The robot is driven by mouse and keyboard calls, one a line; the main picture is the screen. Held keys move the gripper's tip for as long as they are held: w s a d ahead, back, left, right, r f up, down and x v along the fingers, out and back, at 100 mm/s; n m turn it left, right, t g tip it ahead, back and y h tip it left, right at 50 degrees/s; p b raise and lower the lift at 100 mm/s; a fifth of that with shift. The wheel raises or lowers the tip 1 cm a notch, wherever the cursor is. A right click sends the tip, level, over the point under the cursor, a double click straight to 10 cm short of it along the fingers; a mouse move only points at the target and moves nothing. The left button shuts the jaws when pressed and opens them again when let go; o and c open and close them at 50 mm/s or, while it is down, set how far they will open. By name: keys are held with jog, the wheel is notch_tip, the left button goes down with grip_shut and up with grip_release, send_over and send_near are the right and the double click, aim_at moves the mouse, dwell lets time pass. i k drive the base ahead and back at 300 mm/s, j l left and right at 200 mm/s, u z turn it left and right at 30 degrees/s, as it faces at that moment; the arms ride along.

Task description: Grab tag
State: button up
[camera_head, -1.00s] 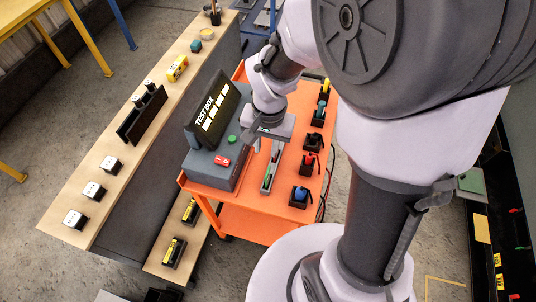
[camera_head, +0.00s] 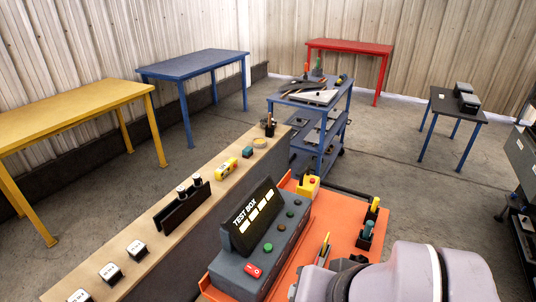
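I cannot make out which thing is the tag. Small blocks with white printed tops, one of them a white-topped block (camera_head: 136,250), stand in a row on the near part of the wooden bench (camera_head: 180,228). A yellow item with dark markings (camera_head: 227,165) lies farther along it. My arm comes in at the lower right, over the orange cart (camera_head: 345,222). The fingers of my gripper do not show, so I cannot see what they hold.
The test box (camera_head: 258,248) stands on the cart with its dark screen upright. Tool holders, one with a yellow handle (camera_head: 374,204), line the cart's right side. A black rack (camera_head: 182,206) stands on the bench. A blue trolley (camera_head: 315,120) and coloured tables stand beyond open floor.

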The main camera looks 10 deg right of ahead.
aim_at(326, 240)
jog(key=z, duration=0.4)
jog(key=i+l+u, duration=0.15)
jog(key=l, duration=0.55)
jog(key=l+u, duration=0.2)
jog(key=l, duration=0.55)
jog(key=i+l+u, duration=0.2)
jog(key=i+l, duration=0.25)
jog(key=i, duration=0.1)
